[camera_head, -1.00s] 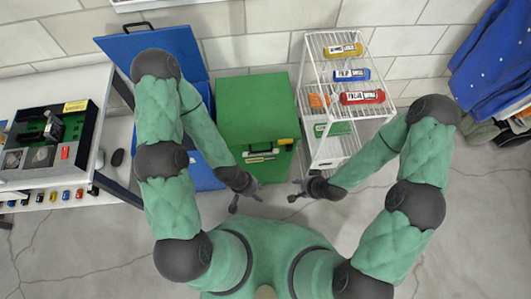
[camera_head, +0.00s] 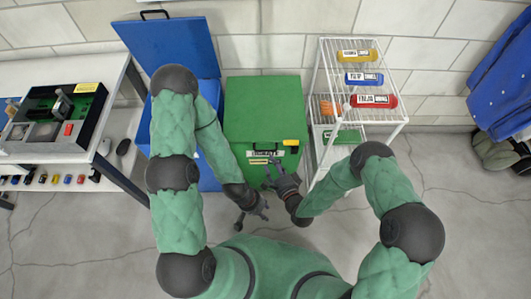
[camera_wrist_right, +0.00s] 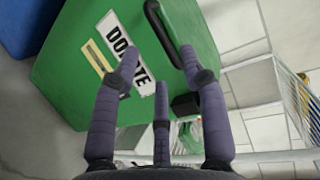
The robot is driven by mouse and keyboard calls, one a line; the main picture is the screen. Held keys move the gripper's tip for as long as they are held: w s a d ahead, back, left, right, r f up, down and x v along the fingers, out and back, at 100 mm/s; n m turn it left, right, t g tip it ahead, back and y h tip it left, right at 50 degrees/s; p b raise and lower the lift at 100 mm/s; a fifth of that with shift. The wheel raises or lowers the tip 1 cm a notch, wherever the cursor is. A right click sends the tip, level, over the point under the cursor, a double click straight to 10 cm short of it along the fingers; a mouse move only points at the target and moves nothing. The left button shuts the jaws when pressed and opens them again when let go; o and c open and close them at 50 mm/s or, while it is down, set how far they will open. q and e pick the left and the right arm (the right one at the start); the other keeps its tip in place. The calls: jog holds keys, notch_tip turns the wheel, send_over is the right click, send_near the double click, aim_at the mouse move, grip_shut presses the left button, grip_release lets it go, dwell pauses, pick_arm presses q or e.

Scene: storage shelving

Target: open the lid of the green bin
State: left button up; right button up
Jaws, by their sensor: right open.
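The green bin (camera_head: 262,108) stands against the back wall with its lid shut, between a blue bin and a white wire rack. Its front bears a white label (camera_head: 265,153), which reads "DONATE" in the right wrist view (camera_wrist_right: 126,50). A black loop handle (camera_wrist_right: 163,28) on the bin also shows there. My right gripper (camera_head: 274,174) is open and empty, close in front of the label. In the right wrist view its spread fingers (camera_wrist_right: 160,56) are just below the handle. My left gripper (camera_head: 252,220) is open and empty, low in front of the bin.
The blue bin (camera_head: 170,50) at left has its lid raised, partly behind my left arm. The wire rack (camera_head: 384,118) holding several bottles stands close on the right. A workbench (camera_head: 100,125) is at far left. Blue clothing (camera_head: 505,75) hangs at far right.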

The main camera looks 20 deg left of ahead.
aim_at(265, 150)
jog(key=b+x, duration=0.2)
jog(key=x, duration=0.4)
jog(key=shift+w+a+f, duration=0.2)
jog(key=shift+w+a, duration=0.05)
jog(key=shift+w, duration=0.05)
jog(key=shift+w+a, duration=0.35)
jog(key=shift+w, duration=0.1)
grip_shut()
